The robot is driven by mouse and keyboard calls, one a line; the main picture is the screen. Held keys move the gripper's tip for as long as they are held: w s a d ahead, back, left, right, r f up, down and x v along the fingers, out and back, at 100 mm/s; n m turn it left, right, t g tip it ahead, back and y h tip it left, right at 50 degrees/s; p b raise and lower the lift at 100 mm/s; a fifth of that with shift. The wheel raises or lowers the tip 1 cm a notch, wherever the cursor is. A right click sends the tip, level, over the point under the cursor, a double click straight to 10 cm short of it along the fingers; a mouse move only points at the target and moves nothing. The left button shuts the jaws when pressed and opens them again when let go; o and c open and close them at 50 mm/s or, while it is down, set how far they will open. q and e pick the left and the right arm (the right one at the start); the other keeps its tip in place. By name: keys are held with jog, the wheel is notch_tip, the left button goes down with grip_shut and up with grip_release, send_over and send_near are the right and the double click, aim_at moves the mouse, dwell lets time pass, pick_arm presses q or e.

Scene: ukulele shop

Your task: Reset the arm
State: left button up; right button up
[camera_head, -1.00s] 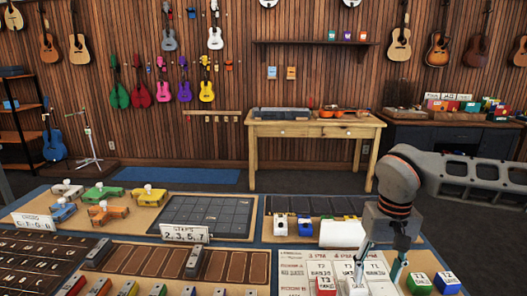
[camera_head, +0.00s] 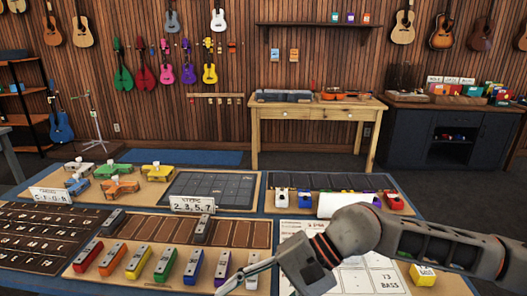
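My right arm comes in from the right across the front right of the table, and its gripper (camera_head: 243,277) points down and left. Its thin fingers are low over the right end of the row of coloured bars. The tips are small and overlap the bars, so I cannot tell whether they are open or shut, or touching a bar. I see nothing clearly held. My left gripper is not in view.
Coloured bars, including a red one (camera_head: 88,252) and a green one (camera_head: 166,262), stand near the front. A yellow block (camera_head: 422,275) sits beneath my arm at right.

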jog(key=s+a+r+m+y, duration=0.3)
jog(key=a+r+m+y, duration=0.4)
jog(key=r, duration=0.4)
jog(key=w+d+r+m+t+y, duration=0.4)
jog(key=w+r+m+t, duration=0.25)
jog(key=m+t, duration=0.5)
jog(key=w+d+m+t+h, duration=0.55)
jog(key=m+t, duration=0.25)
jog(key=m, duration=0.5)
jog(key=w+d+f+m+h, duration=0.3)
jog(key=d+f+m+h, duration=1.4)
jog(key=d+m, duration=0.4)
jog(key=s+d+f+m+g+h, duration=0.2)
jog(key=s+d+f+m+g, duration=0.25)
jog(key=s+d+f, duration=0.5)
jog(key=s+d+f+m+g+h, duration=0.2)
jog(key=s+d+f+m+g, duration=0.4)
jog(key=s+f, duration=0.55)
jog(key=w+a+f+m+t+y, duration=0.1)
jog(key=a+f+t+y, duration=0.3)
jog(key=a+f, duration=0.9)
jog(key=w+a+y, duration=0.1)
jog(key=a+y, duration=0.1)
jog(key=y, duration=0.1)
jog(key=shift+w+f, duration=0.2)
jog(key=shift+f, duration=0.1)
